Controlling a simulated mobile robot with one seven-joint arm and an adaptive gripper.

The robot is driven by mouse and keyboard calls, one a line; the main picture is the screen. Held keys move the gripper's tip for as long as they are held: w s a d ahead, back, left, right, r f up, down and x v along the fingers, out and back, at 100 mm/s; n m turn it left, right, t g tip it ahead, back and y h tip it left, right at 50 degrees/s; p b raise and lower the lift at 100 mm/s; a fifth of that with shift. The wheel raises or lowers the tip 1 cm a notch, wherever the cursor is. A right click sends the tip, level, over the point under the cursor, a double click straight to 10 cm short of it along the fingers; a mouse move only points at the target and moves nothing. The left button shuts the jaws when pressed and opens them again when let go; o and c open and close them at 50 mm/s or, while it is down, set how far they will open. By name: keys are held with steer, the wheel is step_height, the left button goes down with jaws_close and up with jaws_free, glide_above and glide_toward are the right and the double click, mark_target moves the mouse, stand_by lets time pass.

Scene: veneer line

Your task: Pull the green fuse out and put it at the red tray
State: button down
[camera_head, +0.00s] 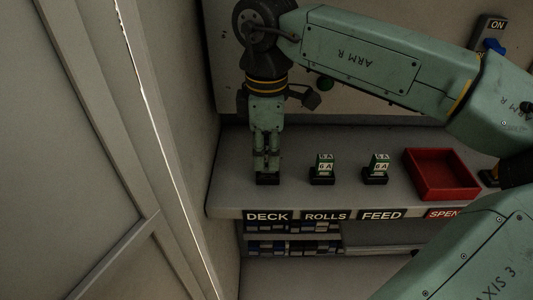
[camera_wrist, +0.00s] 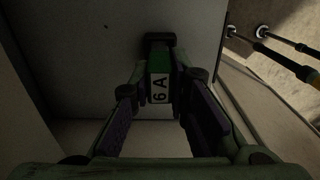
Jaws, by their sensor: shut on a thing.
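My gripper (camera_head: 267,160) points straight down at the shelf's left end, above the DECK label, with its fingers shut on a green fuse. In the wrist view this green fuse (camera_wrist: 160,60) shows between the fingers, with a white "6 A" label; its far end meets a black socket (camera_wrist: 159,37). In the head view the fingers mostly hide the fuse, and the black socket (camera_head: 267,180) shows below them. I cannot tell whether the fuse is fully seated. The red tray (camera_head: 444,190) is on the right part of the shelf, above the SPENT label, and looks empty.
Two similar "6 A" fuses stand in black sockets, one above ROLLS (camera_head: 323,167) and one above FEED (camera_head: 377,167), between my gripper and the tray. A wall panel (camera_head: 228,100) is close on the left. A blue switch (camera_head: 493,45) is at the upper right.

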steer(key=shift+r+p, duration=0.6)
steer(key=shift+r, duration=0.75)
